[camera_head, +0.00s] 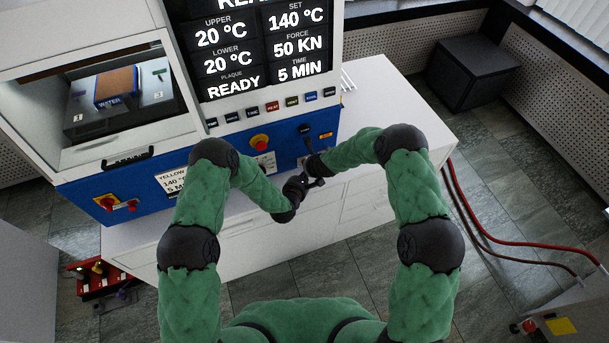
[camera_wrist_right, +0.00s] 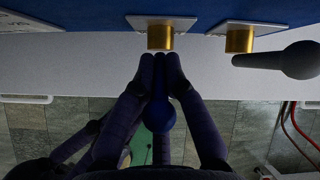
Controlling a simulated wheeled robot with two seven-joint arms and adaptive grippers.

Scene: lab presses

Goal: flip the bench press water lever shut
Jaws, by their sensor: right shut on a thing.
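The bench press (camera_head: 130,175) has a blue lower panel. In the right wrist view, a lever with a round blue knob (camera_wrist_right: 160,114) hangs below a brass fitting (camera_wrist_right: 160,38) on a white plate. My right gripper (camera_wrist_right: 160,62) is shut on this blue-knobbed lever, its dark fingers on either side and its tips just below the fitting. Most of the lever's stem is hidden by the fingers. My left gripper (camera_head: 303,184) is in front of the white cabinet, close to my right wrist; its fingers are too small and dark to judge.
A second brass fitting (camera_wrist_right: 240,40) with a grey-knobbed lever (camera_wrist_right: 298,61) pointing right sits beside the held one. A red emergency button (camera_head: 260,142) is on the panel. Red hoses (camera_head: 500,238) run over the floor at right.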

